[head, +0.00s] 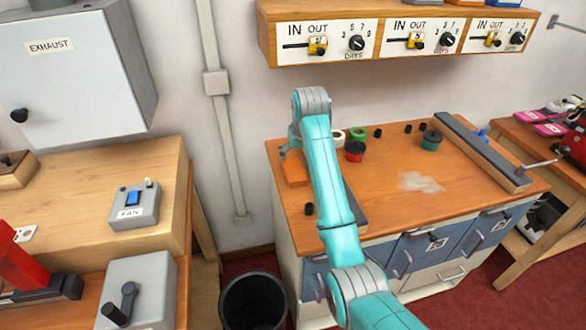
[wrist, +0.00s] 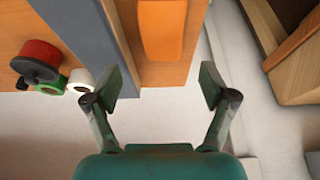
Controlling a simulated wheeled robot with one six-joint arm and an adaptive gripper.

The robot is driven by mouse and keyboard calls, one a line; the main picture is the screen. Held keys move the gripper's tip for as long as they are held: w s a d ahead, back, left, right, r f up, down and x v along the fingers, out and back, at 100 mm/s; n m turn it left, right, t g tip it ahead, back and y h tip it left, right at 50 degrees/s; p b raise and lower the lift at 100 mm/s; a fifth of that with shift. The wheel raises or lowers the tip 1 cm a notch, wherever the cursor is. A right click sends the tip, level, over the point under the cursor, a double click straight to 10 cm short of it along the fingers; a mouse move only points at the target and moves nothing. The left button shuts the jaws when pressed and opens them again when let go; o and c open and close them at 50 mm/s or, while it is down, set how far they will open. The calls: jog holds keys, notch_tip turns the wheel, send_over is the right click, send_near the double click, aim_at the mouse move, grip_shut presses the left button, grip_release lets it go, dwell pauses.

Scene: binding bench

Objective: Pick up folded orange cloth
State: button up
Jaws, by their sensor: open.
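The folded orange cloth (head: 296,174) lies on the left end of the wooden bench top, partly behind my teal arm in the head view. In the wrist view the cloth (wrist: 165,28) shows at the top middle as a flat orange piece with rounded corners. My gripper (wrist: 161,83) is open and empty, its two fingers spread wide. The cloth lies beyond the fingertips, roughly in line with the gap between them, and is not between them. In the head view the gripper is mostly hidden by my arm.
A dark grey bar (wrist: 88,30) lies close beside the cloth. A red and black spool (head: 355,151), a green one (head: 431,140) and a white roll (head: 338,136) stand on the bench top (head: 385,205). A black bin (head: 252,302) stands on the floor at the left.

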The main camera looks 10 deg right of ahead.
aim_at(295, 170)
jog(key=x, duration=0.9)
jog(key=shift+s+a, duration=0.1)
jog(key=shift+s, duration=0.1)
jog(key=c, duration=0.8)
